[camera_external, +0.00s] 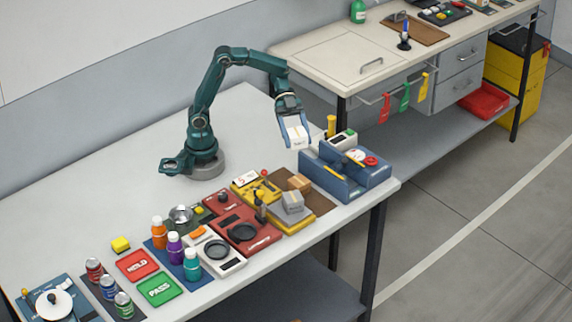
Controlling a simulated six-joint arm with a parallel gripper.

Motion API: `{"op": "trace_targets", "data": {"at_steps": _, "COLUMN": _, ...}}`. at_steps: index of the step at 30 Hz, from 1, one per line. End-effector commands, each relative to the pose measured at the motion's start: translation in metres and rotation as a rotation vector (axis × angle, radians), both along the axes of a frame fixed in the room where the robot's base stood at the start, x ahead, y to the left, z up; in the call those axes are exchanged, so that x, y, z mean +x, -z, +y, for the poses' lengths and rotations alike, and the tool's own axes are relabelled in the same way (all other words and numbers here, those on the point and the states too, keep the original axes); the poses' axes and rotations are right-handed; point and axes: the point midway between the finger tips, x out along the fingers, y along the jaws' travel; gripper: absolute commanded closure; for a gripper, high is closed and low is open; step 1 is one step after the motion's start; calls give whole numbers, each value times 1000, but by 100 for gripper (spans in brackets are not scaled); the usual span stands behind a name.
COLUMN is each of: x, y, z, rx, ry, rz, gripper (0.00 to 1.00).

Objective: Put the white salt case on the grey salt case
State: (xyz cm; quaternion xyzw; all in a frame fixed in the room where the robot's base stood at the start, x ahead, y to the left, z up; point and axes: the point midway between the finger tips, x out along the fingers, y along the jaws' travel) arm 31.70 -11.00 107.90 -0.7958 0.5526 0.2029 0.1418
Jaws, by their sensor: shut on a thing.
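My gripper (295,130) is shut on a white block-like thing (299,143), which looks like the white salt case. It holds the case to the left of the blue tote, and I cannot tell whether the case is clear of the table. A small grey box (292,202), likely the grey salt case, sits on a grey plate of the yellow device (297,223) nearer the front edge. Its top looks bare. My gripper is behind it in the picture, apart from it.
A brown cardboard box (299,183) is just behind the grey box. Red and yellow devices, bottles and cards crowd the front. The table (240,125) behind my arm is clear.

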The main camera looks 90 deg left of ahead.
Motion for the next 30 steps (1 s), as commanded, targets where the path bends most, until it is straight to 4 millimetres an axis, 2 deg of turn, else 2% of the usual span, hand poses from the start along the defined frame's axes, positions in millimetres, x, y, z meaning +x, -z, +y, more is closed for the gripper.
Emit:
{"op": "trace_targets", "data": {"at_steps": 2, "x": 3, "y": 1, "z": 4, "rx": -1, "ry": -23, "rz": -2, "gripper": 95}}
{"op": "trace_targets", "data": {"at_steps": 5, "x": 2, "y": 9, "z": -8, "rx": -2, "ry": -26, "rz": 1, "gripper": 95}}
{"op": "trace_targets", "data": {"at_steps": 15, "x": -4, "y": 54, "z": -81, "rx": -1, "ry": -25, "rz": 6, "gripper": 95}}
{"op": "trace_targets", "data": {"at_steps": 18, "x": -4, "y": 63, "z": -96, "rx": 1, "ry": -27, "rz": 3, "gripper": 95}}
{"op": "trace_targets", "data": {"at_steps": 25, "x": -4, "y": 75, "z": -108, "rx": 1, "ry": -32, "rz": 3, "gripper": 95}}
{"op": "trace_targets", "data": {"at_steps": 30, "x": -4, "y": 98, "z": -108, "rx": 1, "ry": -34, "rz": 7, "gripper": 95}}
